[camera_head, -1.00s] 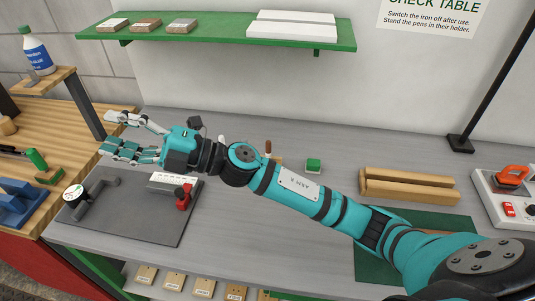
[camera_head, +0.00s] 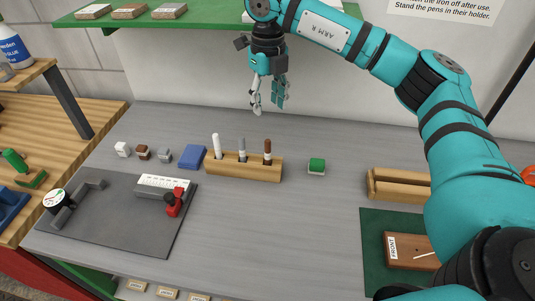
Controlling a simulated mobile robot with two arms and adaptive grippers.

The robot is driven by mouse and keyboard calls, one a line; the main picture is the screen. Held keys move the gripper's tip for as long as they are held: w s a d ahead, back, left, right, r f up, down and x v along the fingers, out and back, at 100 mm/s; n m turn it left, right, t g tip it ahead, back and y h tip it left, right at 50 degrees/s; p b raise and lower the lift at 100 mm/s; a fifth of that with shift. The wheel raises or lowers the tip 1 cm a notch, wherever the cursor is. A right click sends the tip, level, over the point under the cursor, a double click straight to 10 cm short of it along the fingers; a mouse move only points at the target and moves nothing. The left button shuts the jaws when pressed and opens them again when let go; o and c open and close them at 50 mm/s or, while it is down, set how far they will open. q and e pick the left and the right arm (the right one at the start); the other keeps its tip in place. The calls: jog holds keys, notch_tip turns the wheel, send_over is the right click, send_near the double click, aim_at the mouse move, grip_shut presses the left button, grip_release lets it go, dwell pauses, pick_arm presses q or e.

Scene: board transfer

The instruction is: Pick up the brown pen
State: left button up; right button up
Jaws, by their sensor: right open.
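The brown pen (camera_head: 267,151) stands upright in the right-hand place of a wooden pen holder (camera_head: 243,170) on the grey table. A grey pen (camera_head: 242,149) and a white pen (camera_head: 217,146) stand upright in the same holder to its left. My right gripper (camera_head: 267,108) is open and empty, its fingers pointing down, above and behind the holder in the picture and apart from the pens. My left gripper is not in view.
A dark mat (camera_head: 120,230) with a red clamp (camera_head: 175,202) lies at left. A green shelf (camera_head: 210,18) hangs above. The middle front of the table is clear.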

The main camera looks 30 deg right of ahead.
aim_at(268, 140)
notch_tip(268, 140, down, 9)
jog(key=shift+r+p, duration=0.1)
jog(key=shift+p, duration=1.15)
jog(key=shift+f+p, duration=0.5)
jog(key=shift+f, duration=0.05)
jog(key=f+p, duration=0.2)
jog(key=f, duration=0.1)
jog(key=shift+s+a+f, duration=0.1)
jog(key=shift+s+f, duration=0.1)
jog(key=shift+f, duration=0.55)
jog(key=shift+c, duration=0.4)
grip_shut()
